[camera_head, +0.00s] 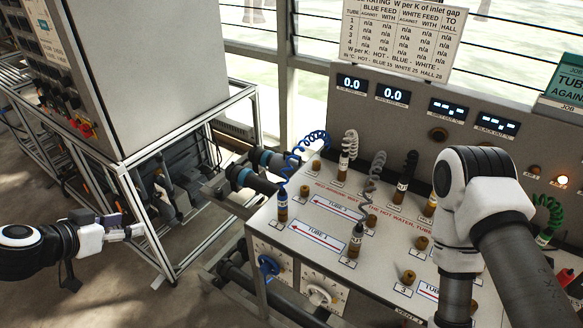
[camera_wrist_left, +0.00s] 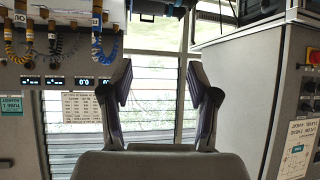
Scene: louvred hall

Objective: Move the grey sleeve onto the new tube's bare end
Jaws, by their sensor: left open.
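The grey coiled hose (camera_head: 375,178) hangs over the bench, and its grey sleeve (camera_head: 356,240) sits upright on a post at the right end of the lower TUBE 1 arrow. I cannot tell which belongs to the new tube. My left gripper (camera_head: 128,229) is far left of the bench, open and empty. Its spread fingers show in the left wrist view (camera_wrist_left: 160,78) with nothing between them. My right arm covers the bench's right part; its gripper is not visible.
A blue hose (camera_head: 305,145) ends on a post at the bench's left; white, black and green (camera_head: 550,215) hoses are also there. A grey cabinet (camera_head: 150,70) on a metal frame stands behind my left gripper.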

